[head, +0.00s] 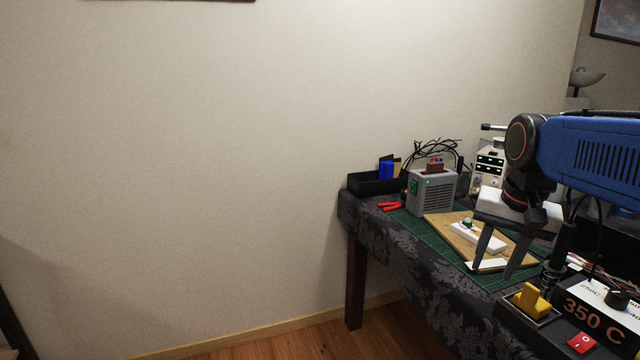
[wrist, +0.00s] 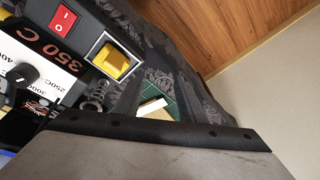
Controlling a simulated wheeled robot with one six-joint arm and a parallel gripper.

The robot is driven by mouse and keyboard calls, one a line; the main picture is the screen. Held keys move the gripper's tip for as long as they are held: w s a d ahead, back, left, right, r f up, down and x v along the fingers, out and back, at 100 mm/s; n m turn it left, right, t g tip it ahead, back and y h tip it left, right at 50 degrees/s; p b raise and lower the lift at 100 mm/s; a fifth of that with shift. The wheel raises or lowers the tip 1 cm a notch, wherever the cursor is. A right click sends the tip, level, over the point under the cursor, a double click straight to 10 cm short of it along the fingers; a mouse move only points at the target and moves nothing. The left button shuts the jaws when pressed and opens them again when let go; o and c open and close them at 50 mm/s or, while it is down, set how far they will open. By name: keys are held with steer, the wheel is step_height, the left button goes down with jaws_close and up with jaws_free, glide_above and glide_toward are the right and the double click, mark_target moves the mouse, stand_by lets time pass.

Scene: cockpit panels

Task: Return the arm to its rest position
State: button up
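My arm (head: 590,155), blue with dark joints, reaches in from the right in the head view. My gripper (head: 492,272) hangs from it, pointing down, over the front part of the table. Its two dark fingers stand apart with nothing held that I can see. A white piece on the board shows behind and between them. The wrist view also shows a white piece (wrist: 153,106) past the gripper's pale housing (wrist: 150,155), which fills the bottom. Part of the table behind my arm is hidden.
A dark patterned cloth covers the table (head: 400,245). A wooden board (head: 440,222) lies on a green mat. A grey box (head: 432,193) and black tray (head: 372,184) stand behind. A soldering station (head: 600,310) with yellow sponge (head: 531,300) is at front right. Left floor is free.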

steer(key=s+a+f+n+t, duration=0.1)
steer(key=s+a+f+n, duration=0.1)
steer(key=s+f, duration=0.4)
steer(key=s+a+f+n+t, duration=0.1)
steer(key=s+a+f+n, duration=0.2)
steer(key=s+f, duration=0.3)
steer(key=shift+s+f+n, duration=0.4)
steer(key=shift+s+n, duration=0.2)
steer(key=shift+s, duration=0.35)
